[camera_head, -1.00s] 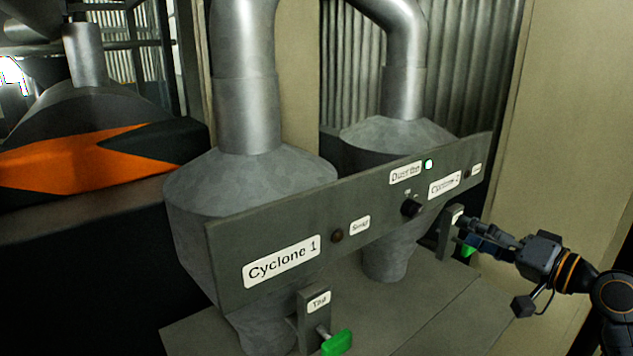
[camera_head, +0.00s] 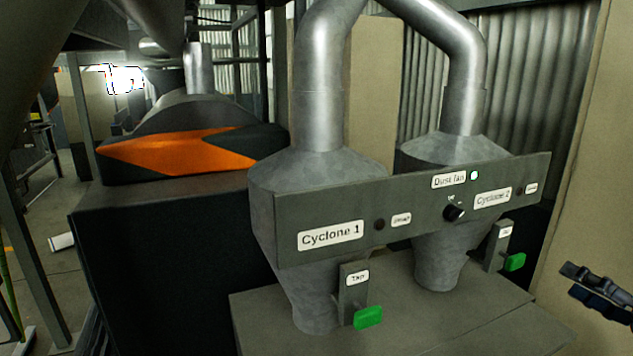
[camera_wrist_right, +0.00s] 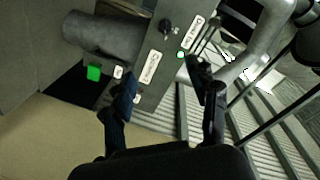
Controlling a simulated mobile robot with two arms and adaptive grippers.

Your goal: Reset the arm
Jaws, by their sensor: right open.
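My right gripper (camera_head: 598,290) shows at the right edge of the head view, with only its finger part in frame. It is apart from the machine. In the right wrist view its two fingers (camera_wrist_right: 165,95) are spread with nothing between them. Beyond them are the grey cyclone panel, its black knob (camera_wrist_right: 165,26) and a green handle (camera_wrist_right: 94,72). My left gripper is not in view.
The grey panel (camera_head: 290,260) carries Cyclone 1, Dust fan and Cyclone 2 labels, a black knob (camera_head: 453,212) and a lit white lamp (camera_head: 474,175). Green handles (camera_head: 368,317) (camera_head: 515,262) stick out below. A beige wall (camera_head: 590,190) stands at right; open floor shows far left.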

